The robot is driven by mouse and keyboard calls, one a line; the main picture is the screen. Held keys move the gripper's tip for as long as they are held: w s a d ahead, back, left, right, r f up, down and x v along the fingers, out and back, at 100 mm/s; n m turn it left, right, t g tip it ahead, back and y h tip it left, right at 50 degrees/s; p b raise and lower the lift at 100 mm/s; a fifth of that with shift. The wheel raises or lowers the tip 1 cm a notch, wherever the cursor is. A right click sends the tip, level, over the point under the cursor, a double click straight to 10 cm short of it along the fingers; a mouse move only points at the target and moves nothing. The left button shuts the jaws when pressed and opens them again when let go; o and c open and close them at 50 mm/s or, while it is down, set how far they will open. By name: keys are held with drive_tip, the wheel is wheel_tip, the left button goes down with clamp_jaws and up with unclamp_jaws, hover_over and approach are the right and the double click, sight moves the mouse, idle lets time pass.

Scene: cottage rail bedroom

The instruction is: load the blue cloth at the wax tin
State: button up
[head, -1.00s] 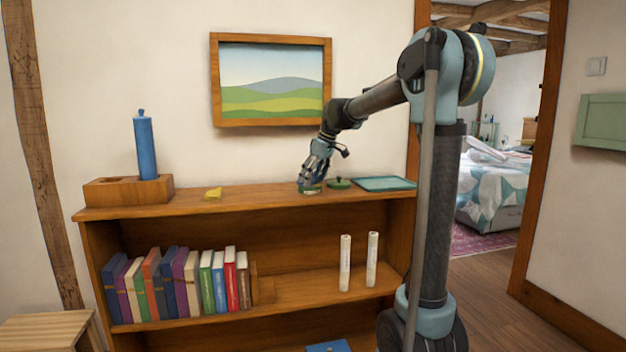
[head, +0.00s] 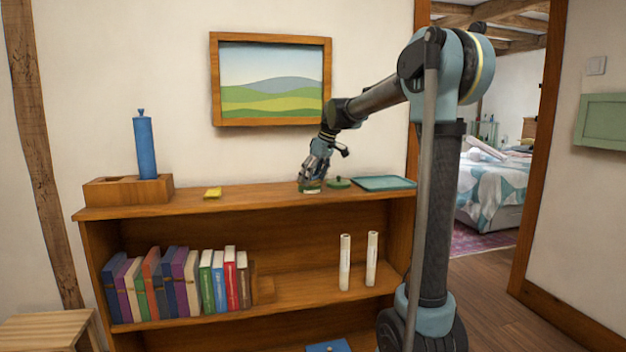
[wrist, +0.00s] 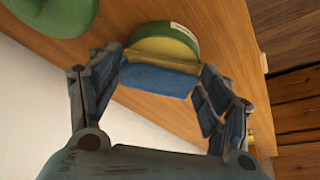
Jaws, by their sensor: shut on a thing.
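The blue cloth (wrist: 157,82) shows in the wrist view as a folded pad between the fingers of my gripper (wrist: 161,76), which is shut on it. A tan-yellow strip runs along its far edge. Right beyond it is the wax tin (wrist: 178,33), round and green with yellow wax inside. The cloth overlaps the tin's near side; I cannot tell how firmly they touch. In the head view my gripper (head: 309,179) is low over the shelf top at the tin (head: 311,187), hiding the cloth and part of the tin. A green lid (head: 338,183) lies just right of the tin.
A teal tray (head: 385,183) lies right of the lid on the shelf top (head: 255,198). A yellow block-like piece (head: 213,193) and a wooden box (head: 112,191) with a blue cylinder (head: 145,148) are to the left. The wall is close behind. The shelf top between yellow piece and tin is clear.

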drive_tip(key=shift+r, duration=3.45)
